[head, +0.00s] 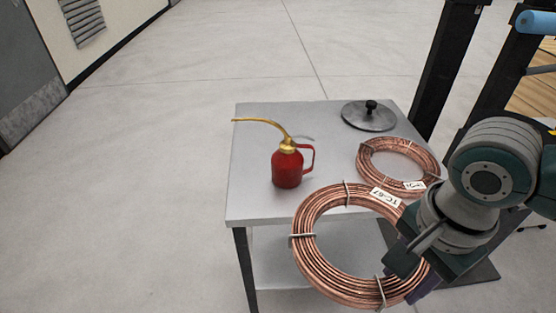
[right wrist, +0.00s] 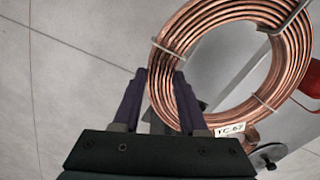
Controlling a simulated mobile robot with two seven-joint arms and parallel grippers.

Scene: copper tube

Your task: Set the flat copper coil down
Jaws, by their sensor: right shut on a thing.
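A flat copper coil (head: 309,215) with a label reading TC-67 is held by my right gripper (head: 413,282) near the front right of a grey table (head: 255,185). The gripper is shut on the coil's right side, and the coil overlaps the table's front edge in the head view. In the right wrist view the coil (right wrist: 225,15) sits between the two purple fingers (right wrist: 160,95). Whether it touches the table cannot be told. My left gripper is not in view.
A second copper coil (head: 367,163) lies behind on the table at the right. A red oil can (head: 287,170) with a brass spout stands mid-table. A round metal lid (head: 368,120) with a black knob lies at the back right. The table's left part is clear.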

